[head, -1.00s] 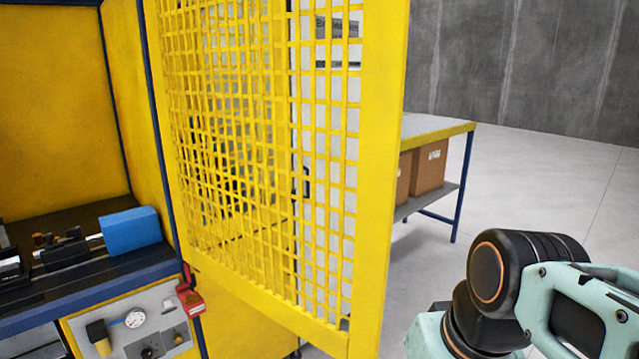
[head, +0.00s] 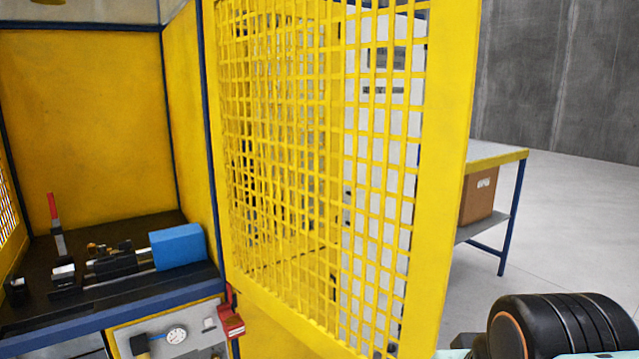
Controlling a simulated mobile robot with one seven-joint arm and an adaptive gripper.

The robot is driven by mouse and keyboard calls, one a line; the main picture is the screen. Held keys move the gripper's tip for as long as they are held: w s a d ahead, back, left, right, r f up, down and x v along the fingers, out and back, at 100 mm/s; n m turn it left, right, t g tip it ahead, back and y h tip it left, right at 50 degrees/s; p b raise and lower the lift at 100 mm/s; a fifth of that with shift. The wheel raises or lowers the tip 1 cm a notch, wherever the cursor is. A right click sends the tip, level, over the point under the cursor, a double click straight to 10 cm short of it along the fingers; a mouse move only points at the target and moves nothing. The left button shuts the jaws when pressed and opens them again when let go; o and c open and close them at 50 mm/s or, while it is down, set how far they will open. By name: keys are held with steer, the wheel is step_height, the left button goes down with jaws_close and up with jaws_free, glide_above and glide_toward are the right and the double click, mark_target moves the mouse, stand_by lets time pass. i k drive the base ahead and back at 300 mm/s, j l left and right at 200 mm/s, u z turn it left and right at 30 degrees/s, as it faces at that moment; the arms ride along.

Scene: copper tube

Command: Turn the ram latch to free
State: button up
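The ram latch cannot be told for certain. Candidates inside the yellow enclosure are a red-topped upright handle (head: 53,208) at the left and small dark and brass-coloured fittings (head: 108,248) beside a blue block (head: 178,247). These sit on a dark bench top (head: 115,225). A red device (head: 231,324) is fixed at the enclosure's front right corner, beside a control panel with a round gauge (head: 176,334). My gripper is out of view; only a black and pale green part of my arm shows at the lower right.
A yellow mesh door (head: 447,150) stands swung open between the enclosure and my arm. Behind it are a pale cabinet (head: 384,90) and a blue-legged table (head: 500,155) with a cardboard box (head: 478,203) on its lower shelf. Floor is clear at right.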

mark_target(125, 246)
steer(key=i+l+u, duration=0.15)
steer(key=l+u, duration=0.15)
steer(key=l, duration=0.15)
steer(key=i+l+u, duration=0.1)
steer(key=l+u, duration=0.55)
steer(key=l, duration=0.25)
steer(key=i+l+u, duration=0.1)
steer(key=l+u, duration=0.4)
steer(key=l, duration=0.25)
steer(key=i+l+u, duration=0.5)
steer(key=l+u, duration=0.3)
